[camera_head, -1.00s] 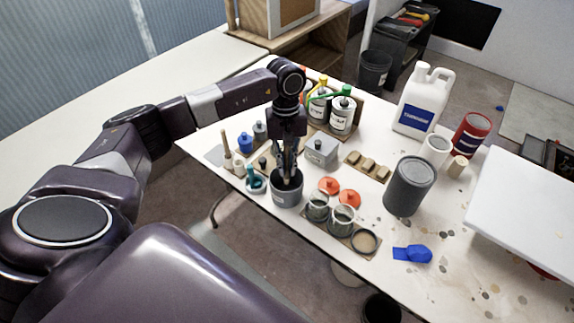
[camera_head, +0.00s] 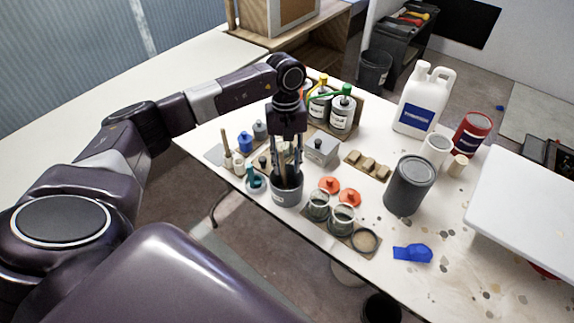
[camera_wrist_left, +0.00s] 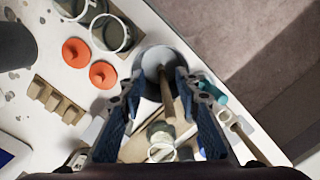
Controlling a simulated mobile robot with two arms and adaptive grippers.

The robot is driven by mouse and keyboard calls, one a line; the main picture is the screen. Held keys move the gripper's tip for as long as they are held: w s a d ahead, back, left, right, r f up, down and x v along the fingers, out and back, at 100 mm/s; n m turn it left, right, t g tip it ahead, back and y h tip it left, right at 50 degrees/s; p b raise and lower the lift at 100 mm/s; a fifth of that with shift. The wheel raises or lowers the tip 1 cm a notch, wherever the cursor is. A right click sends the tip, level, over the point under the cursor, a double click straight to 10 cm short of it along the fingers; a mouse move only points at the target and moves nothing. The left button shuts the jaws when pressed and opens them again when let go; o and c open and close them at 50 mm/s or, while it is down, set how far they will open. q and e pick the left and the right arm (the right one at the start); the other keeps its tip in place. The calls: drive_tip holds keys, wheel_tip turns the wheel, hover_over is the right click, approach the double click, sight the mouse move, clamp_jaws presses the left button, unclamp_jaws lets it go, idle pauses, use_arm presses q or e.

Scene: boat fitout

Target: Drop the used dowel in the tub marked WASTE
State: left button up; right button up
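The grey tub (camera_head: 286,197) stands at the near edge of the table, with a pale label too small to read. My left gripper (camera_head: 286,170) is right over it, pointing down, with its fingers spread. In the left wrist view the brown dowel (camera_wrist_left: 167,95) stands between the open fingers with a gap on each side. Its lower end is inside the tub (camera_wrist_left: 152,60). The dowel looks slightly tilted, and its lowest part is hard to make out. My right gripper is not in view.
Two lidless jars (camera_head: 341,218) and orange lids (camera_head: 349,197) sit right of the tub. A teal item (camera_head: 255,183) stands close on its left. A grey box (camera_head: 320,150) is behind, and a dark grey can (camera_head: 409,186) is farther right.

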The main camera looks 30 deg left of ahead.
use_arm(q)
wheel_tip(320, 180, up, 11)
drive_tip(key=w, duration=0.1)
drive_tip(key=shift+a+f, duration=0.15)
drive_tip(key=shift+a, duration=0.3)
idle(0.4)
